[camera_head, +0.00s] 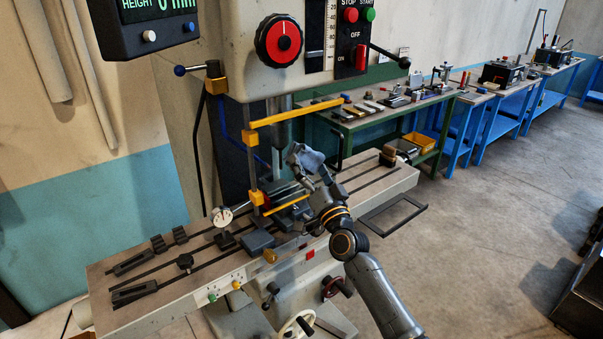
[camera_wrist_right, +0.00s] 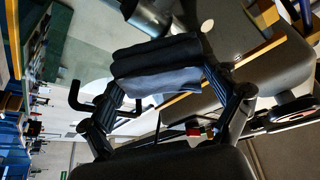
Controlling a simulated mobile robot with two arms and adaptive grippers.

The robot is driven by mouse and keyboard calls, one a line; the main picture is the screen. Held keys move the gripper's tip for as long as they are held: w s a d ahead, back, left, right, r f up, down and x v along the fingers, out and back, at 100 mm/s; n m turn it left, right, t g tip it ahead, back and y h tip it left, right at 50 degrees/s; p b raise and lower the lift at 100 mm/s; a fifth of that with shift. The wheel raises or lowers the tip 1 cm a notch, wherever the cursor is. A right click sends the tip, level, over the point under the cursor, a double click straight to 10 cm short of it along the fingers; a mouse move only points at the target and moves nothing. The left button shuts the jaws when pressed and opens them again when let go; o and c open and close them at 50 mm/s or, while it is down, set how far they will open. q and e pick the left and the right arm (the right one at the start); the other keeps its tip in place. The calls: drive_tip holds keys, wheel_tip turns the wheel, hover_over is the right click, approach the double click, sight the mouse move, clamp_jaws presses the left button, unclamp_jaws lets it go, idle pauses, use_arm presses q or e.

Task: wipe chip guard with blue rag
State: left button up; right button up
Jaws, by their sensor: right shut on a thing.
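My right gripper (camera_head: 314,168) reaches in from the lower right and is shut on the blue rag (camera_head: 302,155). In the right wrist view the rag (camera_wrist_right: 158,66) is a dark, folded bundle between the two fingers of the gripper (camera_wrist_right: 165,85). The chip guard has a yellow frame (camera_head: 290,115), with an upper bar, an upright post and a lower bar, in front of the drill spindle. The rag is between the upper and lower bars in the head view. I cannot tell whether it touches the guard's panel. My left gripper is out of view.
The machine table (camera_head: 130,277) has slots, clamps and a dial gauge (camera_head: 222,217) on it. The drill head with its red knob (camera_head: 279,41) hangs above. A green workbench (camera_head: 385,117) with tools stands behind, and the floor at right is clear.

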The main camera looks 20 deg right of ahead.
drive_tip(key=shift+w+d+f+b, duration=0.1)
drive_tip(key=shift+w+d+b, duration=0.25)
drive_tip(key=shift+d+b, duration=0.45)
drive_tip(key=shift+w+d+f+b, duration=0.1)
drive_tip(key=shift+w+d+b, duration=0.3)
drive_tip(key=shift+d, duration=0.55)
drive_tip(key=shift+d+r, duration=0.2)
drive_tip(key=shift+d, duration=0.1)
drive_tip(key=shift+s, duration=0.1)
drive_tip(key=p, duration=0.2)
approach(322, 158)
drive_tip(key=shift+w+d+r, duration=0.3)
drive_tip(key=shift+w+r, duration=0.4)
drive_tip(key=shift+w, duration=0.05)
drive_tip(key=shift+w+d+r, duration=0.3)
drive_tip(key=shift+w+r, duration=0.4)
drive_tip(key=shift+w, duration=0.1)
drive_tip(key=shift+s, duration=0.1)
drive_tip(key=s, duration=0.1)
drive_tip(key=s+d+p, duration=0.1)
drive_tip(key=shift+s, duration=0.35)
